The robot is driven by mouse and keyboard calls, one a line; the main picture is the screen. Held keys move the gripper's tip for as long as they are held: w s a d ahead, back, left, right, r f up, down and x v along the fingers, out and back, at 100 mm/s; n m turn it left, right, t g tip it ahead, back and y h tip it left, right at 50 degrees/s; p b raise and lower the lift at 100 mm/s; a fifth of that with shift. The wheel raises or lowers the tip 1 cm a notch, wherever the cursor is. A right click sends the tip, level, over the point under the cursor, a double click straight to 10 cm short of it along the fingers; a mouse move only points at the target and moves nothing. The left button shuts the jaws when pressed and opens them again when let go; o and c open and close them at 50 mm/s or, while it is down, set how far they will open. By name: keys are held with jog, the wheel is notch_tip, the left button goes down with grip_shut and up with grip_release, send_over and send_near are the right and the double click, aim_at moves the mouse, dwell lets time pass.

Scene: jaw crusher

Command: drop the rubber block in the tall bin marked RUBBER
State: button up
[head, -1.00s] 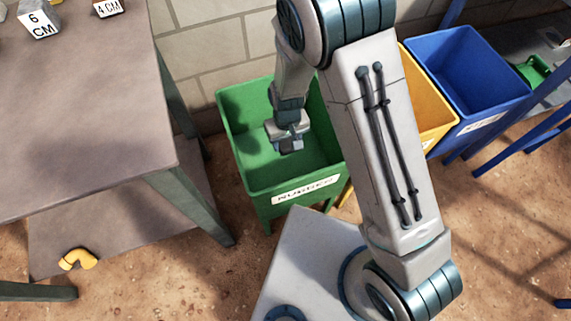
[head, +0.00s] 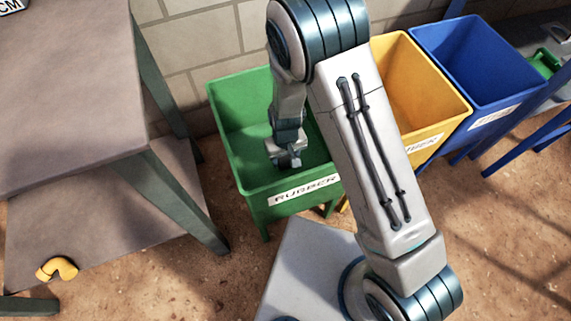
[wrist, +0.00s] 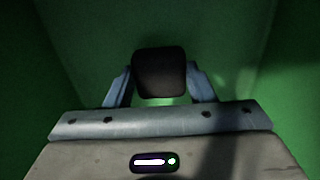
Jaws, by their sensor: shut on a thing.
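The tall green bin (head: 243,177) has a white label reading RUBBER on its front and stands in the middle of the head view. My gripper (head: 284,164) reaches down inside its opening. In the wrist view my gripper (wrist: 160,88) is shut on the dark rubber block (wrist: 160,73), one finger on each side of it. Green bin walls surround the block in that view.
A yellow bin (head: 432,110) and a blue bin (head: 492,85) stand to the right of the green one. A table (head: 70,100) stands at the left, with a yellow elbow pipe (head: 57,268) on its lower shelf. A grey block wall (head: 200,45) is behind.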

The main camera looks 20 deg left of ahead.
aim_at(285, 159)
jog(key=shift+f+b, duration=0.6)
jog(key=shift+f, duration=1.2)
jog(key=shift+f, duration=0.1)
jog(key=o, duration=1)
notch_tip(285, 159, up, 12)
jog(key=p, duration=0.5)
